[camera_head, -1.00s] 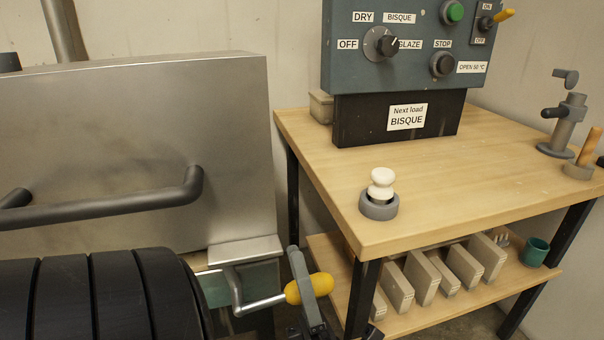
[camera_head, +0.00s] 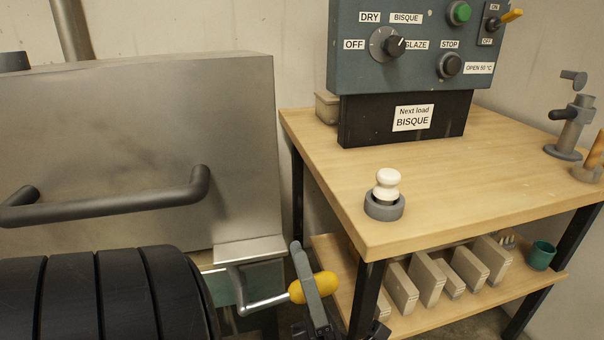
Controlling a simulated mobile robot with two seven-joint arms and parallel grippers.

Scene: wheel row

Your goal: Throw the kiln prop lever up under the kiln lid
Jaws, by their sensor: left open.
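The kiln lid (camera_head: 140,135) is a large brushed-steel panel standing raised at the left, with a dark bar handle (camera_head: 120,204). The kiln prop lever (camera_head: 268,303) is a bent steel rod with a yellow grip, low beside the kiln under a small steel ledge (camera_head: 250,249). My left gripper (camera_head: 312,285) is at the yellow grip. One dark finger crosses in front of the grip; the other finger is mostly hidden or out of the picture. The gripper is open, and I cannot tell whether it touches the grip. My right gripper is not in view.
A wooden table (camera_head: 450,190) at the right holds a control box (camera_head: 415,40), a white knob in a grey ring (camera_head: 386,190) and a grey stand (camera_head: 570,130). Its lower shelf holds several pale slabs (camera_head: 430,280) and a green cup (camera_head: 540,256). The table leg is close to my gripper.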

